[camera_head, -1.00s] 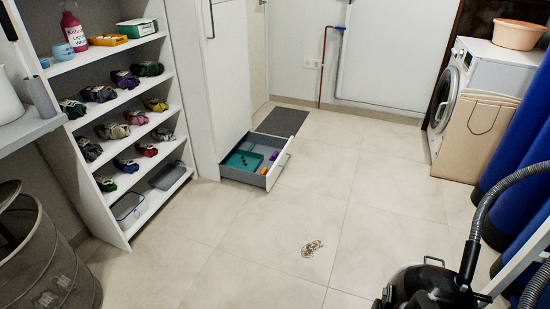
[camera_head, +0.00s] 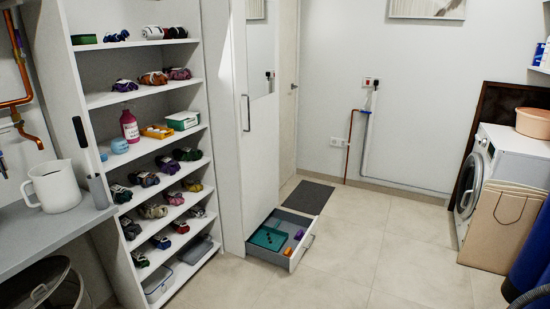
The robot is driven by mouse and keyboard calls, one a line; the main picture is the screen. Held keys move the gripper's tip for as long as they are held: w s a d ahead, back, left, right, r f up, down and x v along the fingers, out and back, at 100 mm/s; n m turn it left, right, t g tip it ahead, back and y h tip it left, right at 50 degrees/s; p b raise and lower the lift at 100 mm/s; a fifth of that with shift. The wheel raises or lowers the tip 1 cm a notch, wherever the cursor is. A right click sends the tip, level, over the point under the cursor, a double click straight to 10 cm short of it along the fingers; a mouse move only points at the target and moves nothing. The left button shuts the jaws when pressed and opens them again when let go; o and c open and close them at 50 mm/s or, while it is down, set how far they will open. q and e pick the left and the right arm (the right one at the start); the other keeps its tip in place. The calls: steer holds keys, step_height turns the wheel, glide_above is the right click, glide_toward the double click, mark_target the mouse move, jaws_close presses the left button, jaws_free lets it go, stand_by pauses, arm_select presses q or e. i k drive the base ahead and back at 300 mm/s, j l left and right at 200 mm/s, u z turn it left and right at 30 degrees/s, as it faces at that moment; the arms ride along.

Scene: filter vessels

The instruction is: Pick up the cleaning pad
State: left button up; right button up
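I cannot tell for sure which thing is the cleaning pad. A low drawer (camera_head: 302,256) stands pulled open at the foot of the tall white cabinet. In it lie a teal tray (camera_head: 268,238) with small dark bits, a small purple thing (camera_head: 287,251) and a small orange-red thing (camera_head: 299,234). On the shelf unit an orange-yellow box (camera_head: 158,132) stands beside a green and white box (camera_head: 183,120), a pink bottle (camera_head: 129,125) and a light blue item (camera_head: 119,146). Neither of my grippers is in view.
Shelves of yarn-like bundles (camera_head: 167,164) fill the left. A grey counter (camera_head: 60,222) with a white jug (camera_head: 54,186) is at the near left. A dark mat (camera_head: 303,196) lies behind the drawer. A washing machine (camera_head: 495,165) stands right. The middle floor is clear.

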mark_target(298, 236)
steer(key=i+j, duration=0.45)
steer(key=i+j+z, duration=0.15)
steer(key=i+j, duration=0.25)
steer(key=j, duration=0.25)
steer(key=i+z, duration=0.4)
steer(key=i, duration=0.15)
steer(key=i+z, duration=0.4)
steer(key=i, duration=0.15)
steer(key=i+j+z, duration=0.4)
steer(key=i+l, duration=0.15)
steer(key=i, duration=0.25)
steer(key=i+l, duration=0.15)
steer(key=i, duration=0.2)
steer(key=i+l, duration=0.15)
steer(key=i, duration=0.25)
steer(key=i+l+u, duration=0.2)
steer(key=u, duration=0.25)
steer(key=i+l+u, duration=0.25)
steer(key=u, duration=0.2)
steer(key=i+l+u, duration=0.15)
steer(key=l+u, duration=0.3)
steer(key=i+l+u, duration=0.1)
steer(key=l+u, duration=0.2)
steer(key=u, duration=0.15)
